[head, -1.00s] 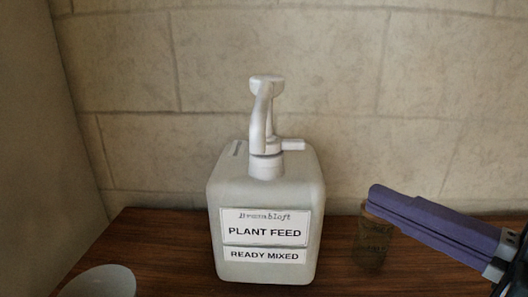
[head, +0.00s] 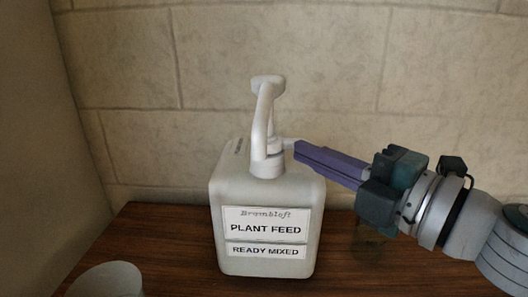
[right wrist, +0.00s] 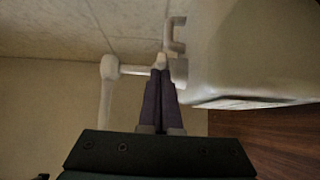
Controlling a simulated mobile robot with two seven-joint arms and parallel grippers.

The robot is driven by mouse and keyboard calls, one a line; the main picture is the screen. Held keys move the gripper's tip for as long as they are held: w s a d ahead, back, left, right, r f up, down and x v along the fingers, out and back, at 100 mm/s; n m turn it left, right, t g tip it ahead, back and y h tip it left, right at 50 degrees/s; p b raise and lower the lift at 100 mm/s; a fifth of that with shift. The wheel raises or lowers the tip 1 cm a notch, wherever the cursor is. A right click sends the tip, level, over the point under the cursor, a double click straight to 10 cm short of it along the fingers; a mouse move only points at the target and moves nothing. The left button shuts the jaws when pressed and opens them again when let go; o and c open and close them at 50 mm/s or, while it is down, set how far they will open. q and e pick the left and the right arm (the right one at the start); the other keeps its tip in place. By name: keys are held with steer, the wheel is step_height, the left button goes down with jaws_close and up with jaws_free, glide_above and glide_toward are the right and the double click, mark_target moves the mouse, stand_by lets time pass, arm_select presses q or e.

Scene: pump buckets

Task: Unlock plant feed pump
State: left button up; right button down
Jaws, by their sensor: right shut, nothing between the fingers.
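The plant feed bottle (head: 222,205) is pale and square-shouldered and stands upright on the wooden table. Its white pump (head: 268,84) rises from the top, with the spout hanging toward me. A small tab (head: 289,140) sticks out to the right of the collar, partly hidden by my right gripper (head: 298,151). That gripper is shut and empty, its purple fingertips right at the tab and collar; I cannot tell if they touch. In the right wrist view the fingertips (right wrist: 160,72) are beside the collar, between the pump stem (right wrist: 135,70) and the bottle (right wrist: 235,45). My left gripper is out of view.
A brownish jar (head: 370,243) stands right of the bottle, partly hidden below my right gripper. A pale round vessel (head: 105,279) is at the front left. A block wall (head: 420,60) closes the back. The table (head: 170,235) is clear just left of the bottle.

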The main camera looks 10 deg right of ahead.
stand_by(0.3)
steer(key=shift+w+d, duration=0.1)
steer(key=shift+n+g+y+b, duration=0.3)
steer(key=shift+y+b, duration=0.1)
